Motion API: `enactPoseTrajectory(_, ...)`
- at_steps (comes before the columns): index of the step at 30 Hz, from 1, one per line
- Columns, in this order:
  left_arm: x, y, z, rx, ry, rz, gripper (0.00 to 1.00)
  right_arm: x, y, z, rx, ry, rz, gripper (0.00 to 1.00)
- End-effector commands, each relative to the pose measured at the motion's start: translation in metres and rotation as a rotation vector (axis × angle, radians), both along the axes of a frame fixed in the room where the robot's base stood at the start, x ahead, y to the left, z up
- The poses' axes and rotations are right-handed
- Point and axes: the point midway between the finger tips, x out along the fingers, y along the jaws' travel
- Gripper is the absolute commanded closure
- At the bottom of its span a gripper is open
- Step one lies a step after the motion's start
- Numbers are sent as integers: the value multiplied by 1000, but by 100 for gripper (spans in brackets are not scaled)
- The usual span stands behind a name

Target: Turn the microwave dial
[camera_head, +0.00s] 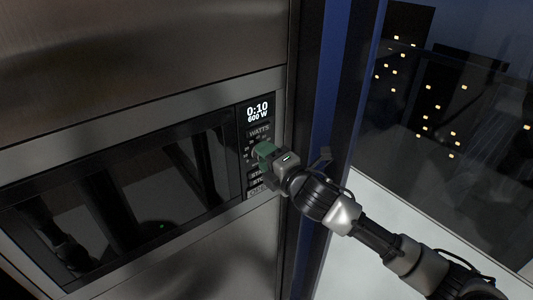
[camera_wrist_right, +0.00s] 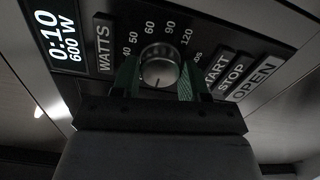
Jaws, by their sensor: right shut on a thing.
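The microwave (camera_head: 130,190) is built into a metal-fronted unit, with a dark glass door and a control panel at its right end. The dial (camera_wrist_right: 160,66) is a round metal knob on that panel, ringed by printed numbers. My right gripper (camera_head: 264,152) is at the panel in the head view and hides the dial there. In the right wrist view its two green fingers (camera_wrist_right: 158,80) stand on either side of the dial, shut on it. My left gripper is not in view.
The display (camera_head: 258,110) reads 0:10 and 600 W. START, STOP and OPEN buttons (camera_wrist_right: 231,74) sit beside the dial, and a WATTS button (camera_wrist_right: 104,47) is on its other side. A blue frame edge and a window (camera_head: 450,120) are at the right.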

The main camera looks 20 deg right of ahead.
Motion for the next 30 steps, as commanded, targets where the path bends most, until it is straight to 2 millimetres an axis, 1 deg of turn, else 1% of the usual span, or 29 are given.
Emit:
enactPoseTrajectory(1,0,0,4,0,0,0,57,0,0,1,44,18,0,80)
enactPoseTrajectory(30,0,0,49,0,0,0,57,0,0,2,911,335,-3,80)
